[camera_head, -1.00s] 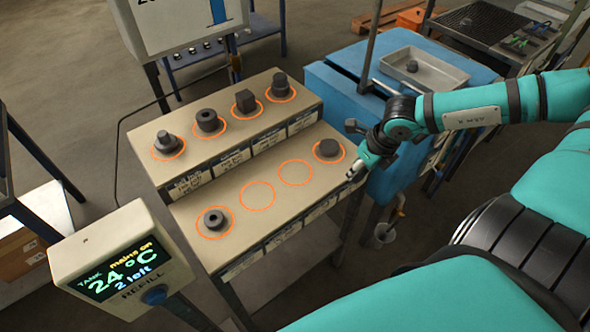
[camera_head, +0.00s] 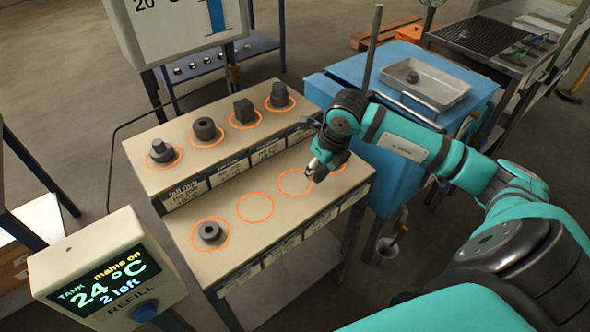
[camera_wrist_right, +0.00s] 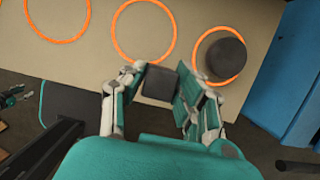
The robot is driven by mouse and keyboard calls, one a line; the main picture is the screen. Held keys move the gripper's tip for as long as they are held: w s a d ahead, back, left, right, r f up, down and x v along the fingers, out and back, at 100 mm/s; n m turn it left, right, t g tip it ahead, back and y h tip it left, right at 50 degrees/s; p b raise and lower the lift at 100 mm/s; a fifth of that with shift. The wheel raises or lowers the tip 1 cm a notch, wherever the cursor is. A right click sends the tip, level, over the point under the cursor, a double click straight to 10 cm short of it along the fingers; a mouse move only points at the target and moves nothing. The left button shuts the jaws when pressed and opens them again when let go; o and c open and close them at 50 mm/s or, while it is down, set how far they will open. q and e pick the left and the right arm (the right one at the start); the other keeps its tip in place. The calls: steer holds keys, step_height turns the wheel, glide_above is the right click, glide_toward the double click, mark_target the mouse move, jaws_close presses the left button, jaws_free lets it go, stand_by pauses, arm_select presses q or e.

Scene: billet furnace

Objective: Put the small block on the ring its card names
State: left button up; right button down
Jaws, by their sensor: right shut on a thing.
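My right gripper (camera_head: 314,176) is over the right part of the lower step of the stand. In the right wrist view it is shut on a small dark block (camera_wrist_right: 160,83), held between the fingertips near an empty orange ring (camera_wrist_right: 118,42). A round dark block (camera_wrist_right: 226,58) sits in the ring to the right; my arm hides it in the head view. On the lower step, one ring (camera_head: 254,207) is empty and the leftmost holds a dark nut-like piece (camera_head: 210,232). Label cards (camera_head: 231,171) line the step fronts; their text is unreadable. My left gripper is not seen.
The upper step holds several dark pieces in rings, including a square block (camera_head: 244,111). A blue cabinet (camera_head: 385,150) bears a grey tray (camera_head: 440,92) with a small piece (camera_head: 412,77). A display box (camera_head: 105,275) reading 24 °C stands at front left.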

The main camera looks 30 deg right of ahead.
steer(key=p, duration=0.1)
glide_above(292, 180)
steer(key=s, duration=0.1)
steer(key=shift+f, duration=0.2)
steer(key=shift+f+p, duration=0.45)
steer(key=shift+f, duration=1.35)
steer(key=c, duration=1.4)
jaws_free()
steer(key=shift+s+f, duration=0.1)
steer(key=shift+f, duration=0.05)
steer(key=o, duration=0.4)
steer(key=shift+o, duration=0.2)
steer(key=shift+r, duration=0.25)
steer(key=b+v, duration=0.1)
steer(key=v, duration=1.1)
steer(key=shift+f, duration=0.15)
